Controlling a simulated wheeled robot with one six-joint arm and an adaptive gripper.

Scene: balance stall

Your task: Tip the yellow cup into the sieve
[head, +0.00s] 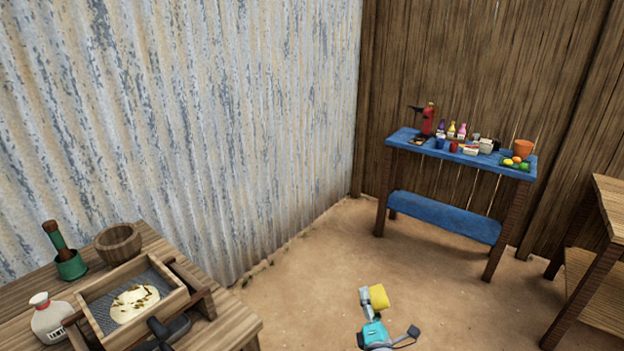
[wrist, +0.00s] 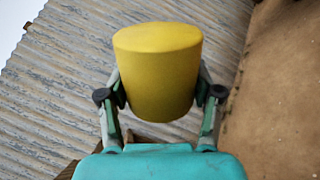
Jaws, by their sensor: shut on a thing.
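The yellow cup (wrist: 158,80) is held between the two fingers of my gripper (wrist: 160,95) in the wrist view. In the head view the same yellow cup (head: 379,297) is at the end of my arm, over the dirt floor and right of the near table. My gripper (head: 366,300) is shut on it. The inside of the cup is hidden. The sieve (head: 92,303) is a wooden-framed box with a mesh bottom on the near table at the lower left. A pale heap with darker bits (head: 135,302) lies on its mesh, well left of my gripper.
On the near table (head: 228,325) stand a wooden bowl (head: 118,243), a green pot with a brush (head: 70,264) and a white bottle (head: 49,318). A dark handled object (head: 168,330) is by the sieve. A blue table (head: 405,140) with small goods stands at the back right.

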